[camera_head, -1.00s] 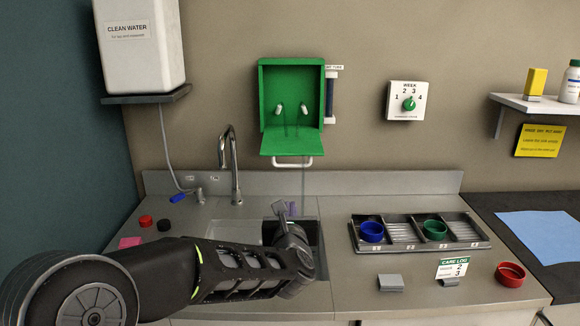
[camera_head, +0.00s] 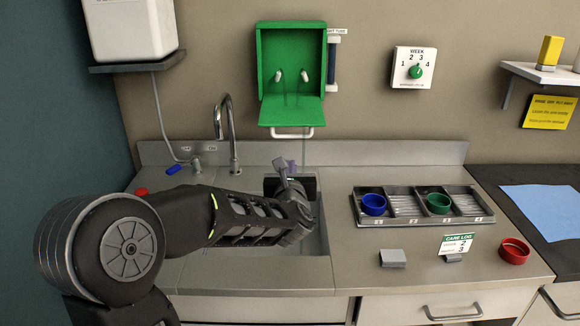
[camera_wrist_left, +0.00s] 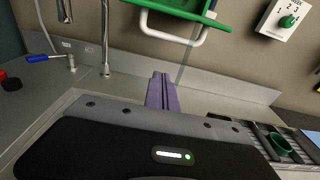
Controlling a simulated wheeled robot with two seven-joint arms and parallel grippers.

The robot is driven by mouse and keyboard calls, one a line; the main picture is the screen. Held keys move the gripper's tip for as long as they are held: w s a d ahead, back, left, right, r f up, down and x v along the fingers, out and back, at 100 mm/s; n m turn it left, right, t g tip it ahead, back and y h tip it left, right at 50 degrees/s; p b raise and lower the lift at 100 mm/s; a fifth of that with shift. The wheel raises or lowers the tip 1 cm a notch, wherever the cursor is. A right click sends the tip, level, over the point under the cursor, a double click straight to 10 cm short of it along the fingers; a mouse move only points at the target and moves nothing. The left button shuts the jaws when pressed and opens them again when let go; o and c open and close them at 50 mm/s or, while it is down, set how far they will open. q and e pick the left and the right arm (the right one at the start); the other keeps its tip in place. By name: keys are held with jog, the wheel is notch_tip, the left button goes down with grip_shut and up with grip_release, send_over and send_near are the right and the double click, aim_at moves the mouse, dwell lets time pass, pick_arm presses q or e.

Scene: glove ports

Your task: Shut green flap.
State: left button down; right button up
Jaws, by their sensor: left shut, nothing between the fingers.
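The green flap (camera_head: 291,112) hangs open at the bottom of the green wall box (camera_head: 291,60), sticking out toward me with a white bar handle (camera_head: 291,134) under its front edge. Two pale fittings with cords sit inside the box. My left gripper (camera_head: 291,166) is over the sink, below the flap and apart from it. In the left wrist view its purple-grey fingers (camera_wrist_left: 161,92) are together and empty, and the flap's underside (camera_wrist_left: 190,10) and handle (camera_wrist_left: 172,36) are at the top. My right gripper is not in view.
A faucet (camera_head: 231,135) stands left of my left gripper. A divided tray (camera_head: 415,218) with a blue cup (camera_head: 373,204) and a green cup (camera_head: 438,203) is to the right. A week dial (camera_head: 414,68) is on the wall. The air before the flap is clear.

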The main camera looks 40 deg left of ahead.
aim_at(292, 118)
pick_arm(q)
jog(key=w+a+r+p, duration=0.3)
jog(key=w+p, duration=0.1)
jog(key=shift+w+a+p, duration=0.3)
jog(key=shift+p, duration=0.05)
jog(key=shift+r, duration=0.1)
dwell(0.3)
